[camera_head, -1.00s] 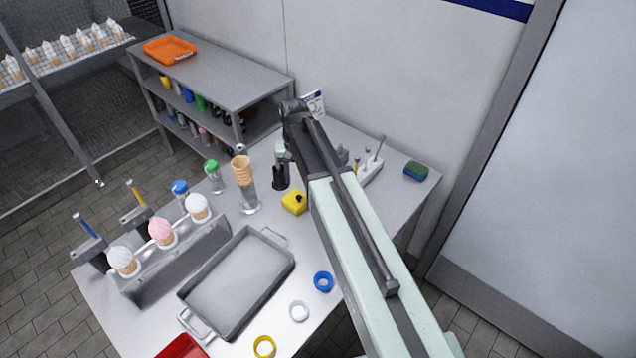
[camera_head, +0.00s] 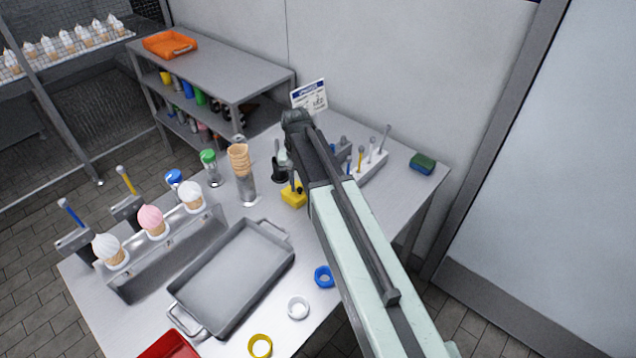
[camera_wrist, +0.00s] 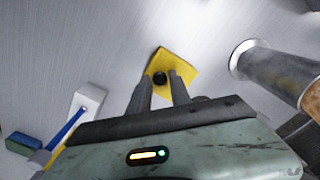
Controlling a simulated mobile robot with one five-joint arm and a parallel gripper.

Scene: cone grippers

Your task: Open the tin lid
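The tin is a small yellow box (camera_head: 292,199) with a black knob on top, standing on the steel table. In the wrist view the yellow tin (camera_wrist: 184,66) lies ahead of my gripper (camera_wrist: 160,80). Its black knob (camera_wrist: 159,78) shows between the two finger ends. The fingers are apart, one on each side of the knob as seen from the wrist; I cannot tell whether they touch it.
A stack of cones in a metal holder (camera_head: 244,178) stands close left of the tin. A tool block (camera_head: 370,165) and a sponge (camera_head: 423,163) are to the right. A grey tray (camera_head: 235,275), colored rings (camera_head: 298,307) and a cone rack (camera_head: 165,255) are nearer.

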